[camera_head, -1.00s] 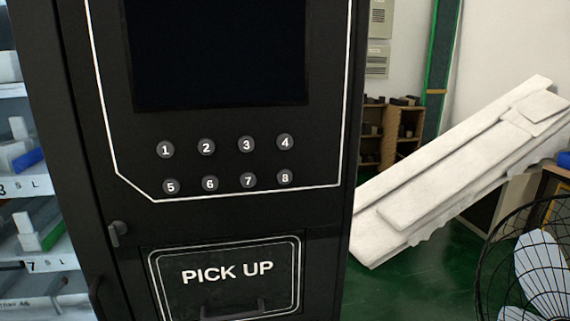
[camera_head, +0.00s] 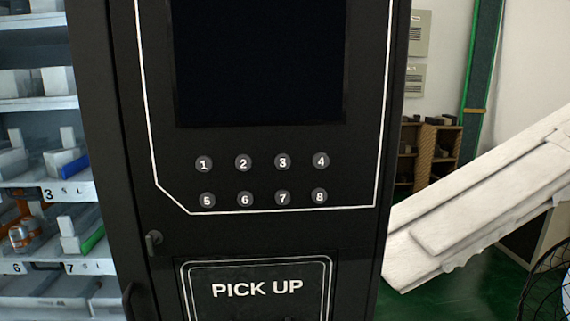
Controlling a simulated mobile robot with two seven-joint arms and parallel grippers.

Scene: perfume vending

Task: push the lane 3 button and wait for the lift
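The lane 3 button (camera_head: 282,161) is a round dark-grey button with a white 3. It is third from the left in the upper row of the number buttons on the black vending machine (camera_head: 290,228). Buttons 2 (camera_head: 243,162) and 4 (camera_head: 320,160) sit on either side of it, and button 7 (camera_head: 282,198) is below it. The dark screen (camera_head: 258,60) above the buttons is blank. The PICK UP door (camera_head: 257,270) is below them, its lower part cut off by the picture edge. Neither of my grippers is in view.
Shelves (camera_head: 40,105) with lane labels and several boxed items stand at the left. A handle (camera_head: 153,240) sticks out from the machine's front. A white slanted slab (camera_head: 480,200) and a fan guard (camera_head: 545,290) are at the right. Green floor (camera_head: 450,295) shows there.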

